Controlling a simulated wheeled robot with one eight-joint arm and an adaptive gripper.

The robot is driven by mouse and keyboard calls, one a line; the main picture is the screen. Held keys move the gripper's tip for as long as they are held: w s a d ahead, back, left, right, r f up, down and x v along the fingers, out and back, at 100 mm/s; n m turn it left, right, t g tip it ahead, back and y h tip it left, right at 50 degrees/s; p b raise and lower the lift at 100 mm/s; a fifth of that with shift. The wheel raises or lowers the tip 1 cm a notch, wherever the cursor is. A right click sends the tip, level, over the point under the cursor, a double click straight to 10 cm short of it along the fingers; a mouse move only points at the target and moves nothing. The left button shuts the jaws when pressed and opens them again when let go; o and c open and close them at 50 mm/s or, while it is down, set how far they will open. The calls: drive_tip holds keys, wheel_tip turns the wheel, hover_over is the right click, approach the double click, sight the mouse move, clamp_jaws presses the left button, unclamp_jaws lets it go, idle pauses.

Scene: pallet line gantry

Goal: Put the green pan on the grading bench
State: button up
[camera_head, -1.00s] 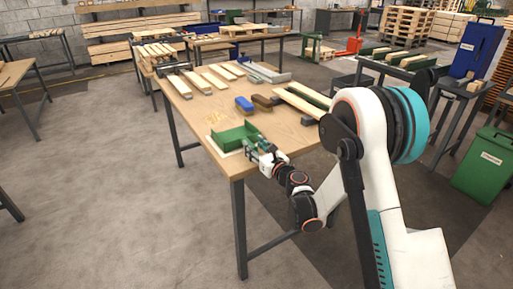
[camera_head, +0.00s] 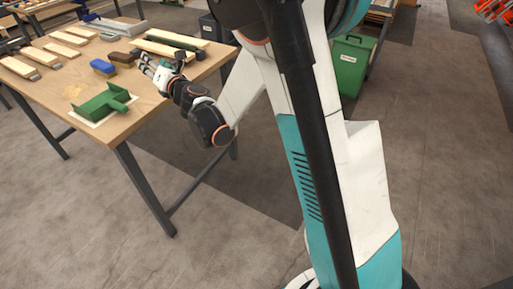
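The green pan (camera_head: 100,104) is a shallow scoop-like tray with a short handle at its right. It lies flat on a pale square (camera_head: 72,114) near the front corner of a wood-topped bench (camera_head: 149,102). No label shows whether this is the grading bench. My gripper (camera_head: 154,70) is above the same bench, to the right of and behind the pan, apart from it. Its fingers look spread, with nothing visible between them, though they are small in the picture.
A blue brush-like block (camera_head: 103,67) and a brown block (camera_head: 121,58) lie behind the pan. Several planks (camera_head: 62,50) lie at the left, and more boards lie behind my gripper. A green bin (camera_head: 351,64) stands at the right. Bench wood right of the pan is bare.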

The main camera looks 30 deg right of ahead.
drive_tip(key=s+d+r+m+g+h, duration=0.2)
drive_tip(key=s+d+r+m+h, duration=0.1)
drive_tip(key=s+d+m, duration=0.55)
drive_tip(key=s+d+r+m+g+h, duration=0.2)
drive_tip(key=s+d+r+m+h, duration=0.15)
drive_tip(key=s+d+m, duration=0.5)
drive_tip(key=s+a+f+m+g+y, duration=0.1)
drive_tip(key=s+f+m+g, duration=0.2)
drive_tip(key=s, duration=1)
drive_tip(key=s+a+f+m+g+y, duration=0.1)
drive_tip(key=s+a+f+m+g, duration=0.1)
drive_tip(key=s+f+m, duration=0.5)
drive_tip(key=s+m+g, duration=0.1)
drive_tip(key=s+m, duration=0.3)
drive_tip(key=s, duration=0.1)
drive_tip(key=shift+s+g, duration=0.35)
drive_tip(key=shift+g, duration=0.05)
